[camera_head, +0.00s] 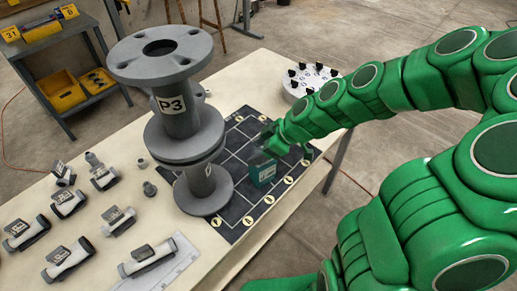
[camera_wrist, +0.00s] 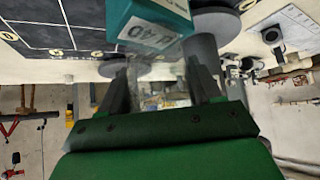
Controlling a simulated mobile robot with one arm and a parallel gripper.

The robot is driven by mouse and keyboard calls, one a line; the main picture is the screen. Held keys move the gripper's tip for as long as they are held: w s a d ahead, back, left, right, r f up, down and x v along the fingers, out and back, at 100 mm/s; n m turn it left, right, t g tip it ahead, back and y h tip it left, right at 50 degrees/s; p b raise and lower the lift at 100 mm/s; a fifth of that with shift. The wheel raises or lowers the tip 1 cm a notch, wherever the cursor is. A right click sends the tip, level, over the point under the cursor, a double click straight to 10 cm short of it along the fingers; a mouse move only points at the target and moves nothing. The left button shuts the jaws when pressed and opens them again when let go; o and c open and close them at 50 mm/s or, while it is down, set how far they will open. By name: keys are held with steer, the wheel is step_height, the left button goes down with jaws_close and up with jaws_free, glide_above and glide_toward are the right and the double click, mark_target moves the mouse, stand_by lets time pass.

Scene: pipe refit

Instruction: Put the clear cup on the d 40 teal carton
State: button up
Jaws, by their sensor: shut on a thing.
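The teal carton (camera_head: 263,174) stands on the dark gridded mat, to the right of the large grey flanged pipe. In the wrist view the carton (camera_wrist: 150,20) is at the top, just beyond my fingertips, with a "D 40" label readable on it. My gripper (camera_head: 283,148) is close to the carton, above and behind it in the head view. In the wrist view my gripper (camera_wrist: 160,75) is shut on the clear cup (camera_wrist: 158,88), which shows faintly between the dark fingers. I cannot make out the cup in the head view. Whether it touches the carton is unclear.
The tall grey flanged pipe marked P3 (camera_head: 180,118) stands close to the carton's left. Several small labelled pipe fittings (camera_head: 68,203) lie at the table's left. A round white holder with black knobs (camera_head: 311,80) is at the back. Bare mat (camera_head: 238,140) shows between.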

steer(key=shift+f, duration=0.15)
steer(key=o, duration=1.1)
steer(key=shift+c, duration=0.2)
steer(key=v, duration=1.2)
